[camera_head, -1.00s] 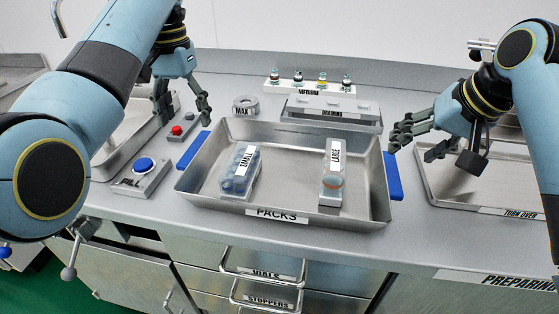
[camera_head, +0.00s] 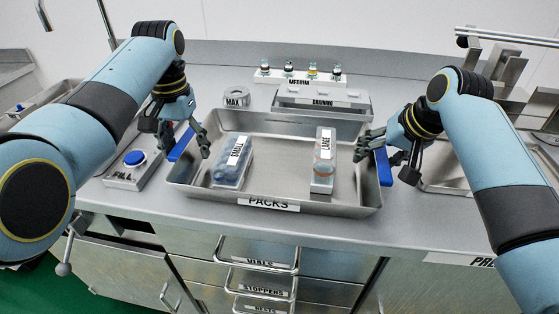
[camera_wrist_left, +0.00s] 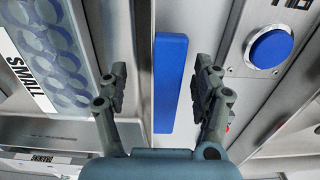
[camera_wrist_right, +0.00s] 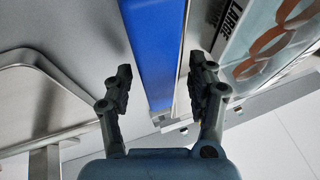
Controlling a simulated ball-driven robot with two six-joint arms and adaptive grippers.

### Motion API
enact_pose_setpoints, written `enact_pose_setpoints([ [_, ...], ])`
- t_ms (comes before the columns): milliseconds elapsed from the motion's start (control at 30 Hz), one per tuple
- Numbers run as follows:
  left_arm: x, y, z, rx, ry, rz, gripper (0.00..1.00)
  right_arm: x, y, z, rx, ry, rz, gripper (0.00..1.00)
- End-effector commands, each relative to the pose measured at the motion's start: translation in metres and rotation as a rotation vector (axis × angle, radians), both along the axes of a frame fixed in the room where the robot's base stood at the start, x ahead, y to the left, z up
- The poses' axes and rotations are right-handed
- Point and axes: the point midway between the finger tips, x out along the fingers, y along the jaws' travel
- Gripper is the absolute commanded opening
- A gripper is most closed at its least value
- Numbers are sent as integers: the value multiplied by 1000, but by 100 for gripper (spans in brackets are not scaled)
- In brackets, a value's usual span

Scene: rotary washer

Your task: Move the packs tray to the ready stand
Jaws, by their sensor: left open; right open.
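The steel packs tray (camera_head: 200,195) sits on the counter with a PACKS label on its front. It holds a pack labelled SMALL (camera_head: 229,172) on the left and one labelled LARGE (camera_head: 323,172) on the right. My left gripper (camera_head: 187,142) is open over the left blue handle (camera_head: 181,145); in the left wrist view the handle (camera_wrist_left: 170,85) lies between the fingers. My right gripper (camera_head: 380,162) is open at the right blue handle (camera_head: 384,168); in the right wrist view that handle (camera_wrist_right: 157,50) runs between the fingers. I cannot tell whether either gripper touches its handle.
A FILL box with a blue button (camera_head: 134,158) is close on the left. A shallow steel tray (camera_head: 440,178) lies to the right.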

Motion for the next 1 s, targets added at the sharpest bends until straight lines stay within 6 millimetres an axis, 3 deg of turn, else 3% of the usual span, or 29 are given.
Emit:
enact_pose_setpoints([
  [400,0,0,-8,0,0,0,66,3,2,-7,0,0,0,58],
  [833,0,0,-8,1,0,0,12,3,1,-7,-2,0,-1,3],
  [933,0,1,-8,2,0,0,0,3,1,-7,-3,1,-1,0],
  [1000,0,1,-8,3,0,1,0,3,0,-7,-4,1,-1,0],
])
